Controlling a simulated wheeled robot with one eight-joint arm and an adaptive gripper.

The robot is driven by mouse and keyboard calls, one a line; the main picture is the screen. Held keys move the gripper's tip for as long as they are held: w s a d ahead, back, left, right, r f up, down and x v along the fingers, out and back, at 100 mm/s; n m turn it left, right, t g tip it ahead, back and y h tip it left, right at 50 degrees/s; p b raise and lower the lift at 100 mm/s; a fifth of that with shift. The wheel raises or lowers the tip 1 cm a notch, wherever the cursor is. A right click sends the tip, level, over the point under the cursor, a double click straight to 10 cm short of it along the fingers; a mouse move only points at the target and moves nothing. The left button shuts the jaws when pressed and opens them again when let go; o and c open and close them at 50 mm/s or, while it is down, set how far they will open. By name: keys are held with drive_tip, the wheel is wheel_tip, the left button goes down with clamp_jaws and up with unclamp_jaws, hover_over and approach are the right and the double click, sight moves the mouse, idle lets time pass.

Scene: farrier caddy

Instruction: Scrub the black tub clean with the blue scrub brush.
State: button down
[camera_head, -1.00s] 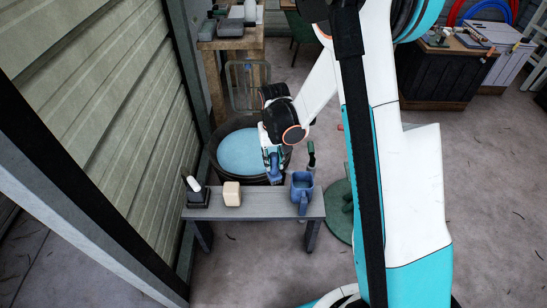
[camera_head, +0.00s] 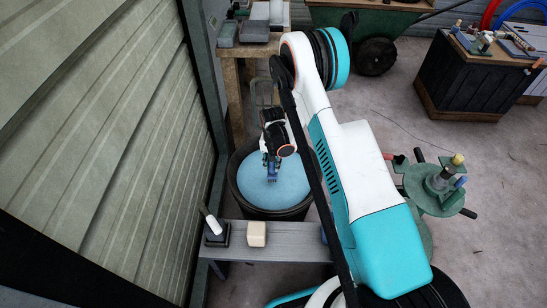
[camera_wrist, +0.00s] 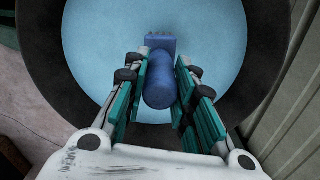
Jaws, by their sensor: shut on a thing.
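The black tub (camera_head: 236,190) stands on the floor behind the grey bench, with light blue water or a pale blue inside surface showing. In the wrist view its dark rim (camera_wrist: 82,95) rings the pale blue round. My gripper (camera_head: 270,160) is over the tub, pointing down. It is shut on the blue scrub brush (camera_head: 272,174). In the wrist view the brush (camera_wrist: 160,85) sits between the teal fingers of my gripper (camera_wrist: 160,92), its bristle end away from the wrist. I cannot tell whether the bristles touch the blue surface.
The grey bench (camera_head: 290,240) carries a cream block (camera_head: 256,234) and a dark holder with a white-handled item (camera_head: 214,231). A corrugated wall (camera_head: 100,130) rises close on the left. A green stand with tools (camera_head: 440,188) is at right. Open floor lies behind it.

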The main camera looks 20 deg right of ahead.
drive_tip(key=shift+w+f, duration=0.2)
drive_tip(key=shift+w, duration=0.05)
drive_tip(key=shift+f+b, duration=0.1)
drive_tip(key=shift+b, duration=0.3)
drive_tip(key=shift+f+b, duration=0.3)
drive_tip(key=shift+f, duration=1.95)
drive_tip(key=shift+f, duration=0.6)
drive_tip(key=w, duration=0.1)
drive_tip(key=w+d, duration=0.1)
drive_tip(key=w, duration=0.2)
drive_tip(key=shift+w+d+r, duration=0.1)
drive_tip(key=shift+w+d, duration=0.15)
drive_tip(key=shift+w, duration=0.05)
